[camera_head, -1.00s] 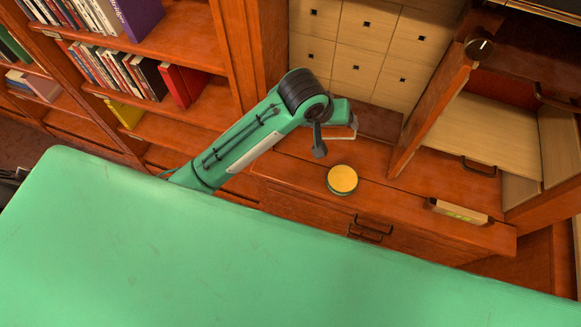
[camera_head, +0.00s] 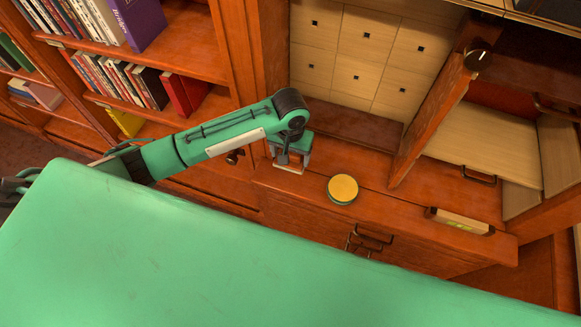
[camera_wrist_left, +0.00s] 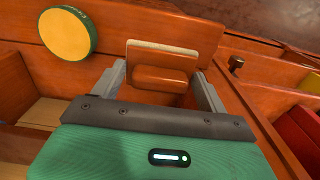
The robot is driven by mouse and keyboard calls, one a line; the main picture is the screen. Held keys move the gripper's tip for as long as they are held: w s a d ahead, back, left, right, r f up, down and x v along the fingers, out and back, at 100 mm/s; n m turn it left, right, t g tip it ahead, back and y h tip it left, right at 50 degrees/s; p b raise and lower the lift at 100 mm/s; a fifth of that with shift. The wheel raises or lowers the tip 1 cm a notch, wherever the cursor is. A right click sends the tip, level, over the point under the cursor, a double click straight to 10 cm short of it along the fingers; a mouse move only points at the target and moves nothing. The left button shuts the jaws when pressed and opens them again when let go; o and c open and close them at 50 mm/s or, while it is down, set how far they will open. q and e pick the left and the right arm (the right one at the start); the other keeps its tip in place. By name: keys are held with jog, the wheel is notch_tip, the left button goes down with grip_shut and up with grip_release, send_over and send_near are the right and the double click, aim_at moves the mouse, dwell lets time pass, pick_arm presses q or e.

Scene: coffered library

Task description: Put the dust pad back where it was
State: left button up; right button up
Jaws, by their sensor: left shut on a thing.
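The dust pad appears to be the brown block with a cream edge (camera_wrist_left: 160,66) in the left wrist view. It sits between the two grey fingers of my left gripper (camera_wrist_left: 160,88), which is shut on it. In the head view my left gripper (camera_head: 289,158) points down over the left part of the wooden counter (camera_head: 335,215), left of a round tin. Only a pale edge of the pad (camera_head: 288,169) shows below the fingers there. I cannot tell whether the pad touches the counter. My right gripper is not in view.
The round yellow-topped tin (camera_head: 342,189) stands close by on the counter. Small drawers (camera_head: 355,55) rise behind; an upright wooden panel (camera_head: 435,115) stands to the right. Bookshelves are at left.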

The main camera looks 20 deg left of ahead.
aim_at(291, 154)
pick_arm(q)
notch_tip(291, 154, down, 5)
jog(key=shift+f, duration=0.1)
jog(key=shift+f+p, duration=0.5)
jog(key=shift+f, duration=1.35)
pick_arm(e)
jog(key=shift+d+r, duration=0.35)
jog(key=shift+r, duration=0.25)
pick_arm(q)
jog(key=o, duration=0.9)
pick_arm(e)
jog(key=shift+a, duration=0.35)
pick_arm(q)
notch_tip(291, 154, up, 12)
jog(key=shift+r+b, duration=0.1)
jog(key=shift+b, duration=0.65)
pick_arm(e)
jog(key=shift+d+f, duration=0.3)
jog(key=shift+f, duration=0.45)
pick_arm(q)
jog(key=shift+d, duration=0.1)
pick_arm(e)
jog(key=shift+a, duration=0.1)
